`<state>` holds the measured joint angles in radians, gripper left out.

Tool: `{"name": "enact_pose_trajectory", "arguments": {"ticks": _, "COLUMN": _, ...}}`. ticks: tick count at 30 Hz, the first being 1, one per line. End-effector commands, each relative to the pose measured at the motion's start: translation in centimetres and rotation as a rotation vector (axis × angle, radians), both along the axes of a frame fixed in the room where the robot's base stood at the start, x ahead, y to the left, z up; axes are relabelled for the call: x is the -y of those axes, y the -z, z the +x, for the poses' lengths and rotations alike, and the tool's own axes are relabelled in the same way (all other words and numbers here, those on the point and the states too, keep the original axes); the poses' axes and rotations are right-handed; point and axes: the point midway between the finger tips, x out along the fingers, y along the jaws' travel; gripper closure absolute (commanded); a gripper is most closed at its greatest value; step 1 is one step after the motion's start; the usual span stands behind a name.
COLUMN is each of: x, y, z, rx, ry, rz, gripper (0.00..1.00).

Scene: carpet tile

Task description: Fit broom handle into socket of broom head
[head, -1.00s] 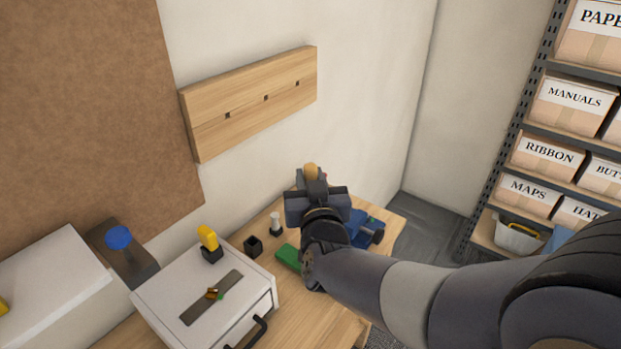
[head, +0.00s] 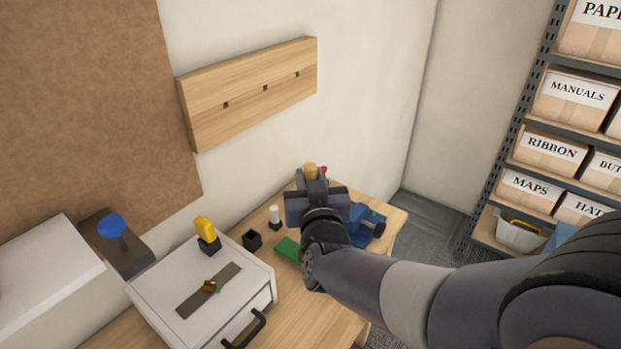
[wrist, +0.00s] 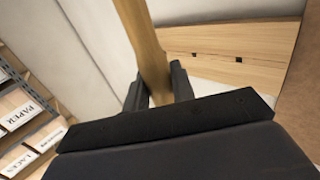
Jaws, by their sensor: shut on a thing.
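My gripper (head: 313,177) is above the far right part of the wooden table in the head view. It is shut on the broom handle (head: 310,169), a light wooden stick whose tip shows just past the fingers. In the wrist view the handle (wrist: 146,50) runs up from between the two dark fingers (wrist: 158,88) and out of the top of the picture. Most of the handle is hidden by my gripper and arm in the head view. I cannot make out a broom head or its socket for sure. A green block (head: 288,249) lies on the table, left of my wrist.
A blue device (head: 366,225) stands right of my arm. A black cube (head: 252,240), a white-topped post (head: 275,216) and a white box (head: 215,290) with a black handle stand left. A wooden board with holes (head: 250,90) hangs on the wall. Shelves with boxes (head: 573,97) are right.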

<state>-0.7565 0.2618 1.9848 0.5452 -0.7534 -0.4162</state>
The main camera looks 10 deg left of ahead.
Motion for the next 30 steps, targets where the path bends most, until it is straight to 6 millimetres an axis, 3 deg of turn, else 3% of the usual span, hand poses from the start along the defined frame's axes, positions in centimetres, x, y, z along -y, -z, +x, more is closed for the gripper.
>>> {"name": "enact_pose_trajectory", "arguments": {"ticks": 10, "x": 0.0, "y": 0.96, "z": 0.0, "rx": 0.001, "ry": 0.0, "rz": 0.0, "gripper": 1.0}}
{"name": "enact_pose_trajectory", "arguments": {"ticks": 11, "x": 0.0, "y": 0.82, "z": 0.01, "rx": 0.001, "ry": 0.0, "rz": 0.0, "gripper": 0.73}}
{"name": "enact_pose_trajectory", "arguments": {"ticks": 19, "x": 0.0, "y": 0.8, "z": 0.0, "rx": 0.0, "ry": 0.0, "rz": 0.0, "gripper": 0.51}}
{"name": "enact_pose_trajectory", "arguments": {"ticks": 30, "x": 0.22, "y": 0.87, "z": -0.67, "rx": 0.0, "ry": -0.001, "rz": 0.0, "gripper": 0.51}}
